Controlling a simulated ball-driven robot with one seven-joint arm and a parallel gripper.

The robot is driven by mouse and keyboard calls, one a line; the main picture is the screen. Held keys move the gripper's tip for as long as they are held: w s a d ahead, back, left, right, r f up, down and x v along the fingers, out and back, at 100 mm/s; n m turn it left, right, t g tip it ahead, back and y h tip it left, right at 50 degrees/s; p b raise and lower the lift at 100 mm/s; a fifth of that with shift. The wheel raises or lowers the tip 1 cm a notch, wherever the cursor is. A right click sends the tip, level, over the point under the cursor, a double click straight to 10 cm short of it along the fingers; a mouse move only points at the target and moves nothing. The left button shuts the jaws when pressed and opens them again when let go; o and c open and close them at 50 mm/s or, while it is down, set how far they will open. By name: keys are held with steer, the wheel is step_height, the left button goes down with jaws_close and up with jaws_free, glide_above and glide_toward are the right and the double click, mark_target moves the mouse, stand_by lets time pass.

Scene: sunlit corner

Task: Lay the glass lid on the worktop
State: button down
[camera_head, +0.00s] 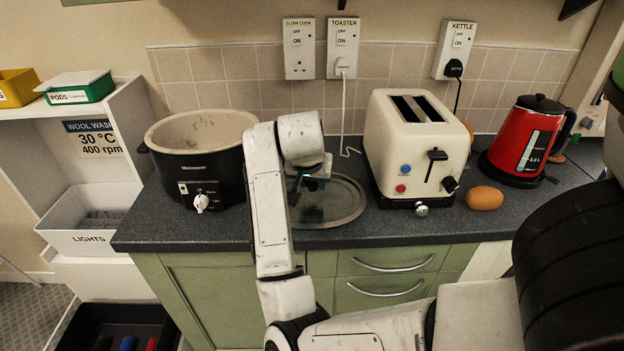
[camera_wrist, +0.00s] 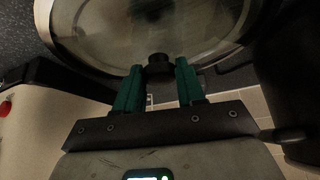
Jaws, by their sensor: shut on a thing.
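The glass lid (camera_head: 345,203) is oval and clear with a metal rim. In the head view it appears level, at or just above the dark speckled worktop (camera_head: 225,234), between the slow cooker and the toaster. I cannot tell whether its rim touches the surface. In the wrist view the lid (camera_wrist: 215,38) fills the top. My gripper (camera_wrist: 159,69) is shut on the lid's black knob (camera_wrist: 160,62), with a green finger on each side. In the head view my arm hides part of the lid and most of my gripper.
The black slow cooker (camera_head: 172,172) stands open close left of the lid. The cream toaster (camera_head: 410,150) stands close right, its cord hanging behind the lid. The worktop's front edge is near the lid.

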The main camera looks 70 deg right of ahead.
steer(key=shift+f, duration=0.1)
steer(key=c, duration=0.7)
jaws_free()
steer(key=shift+a+r, duration=0.1)
steer(key=shift+r, duration=0.2)
steer(key=shift+p+v, duration=0.45)
steer(key=shift+v, duration=5.4)
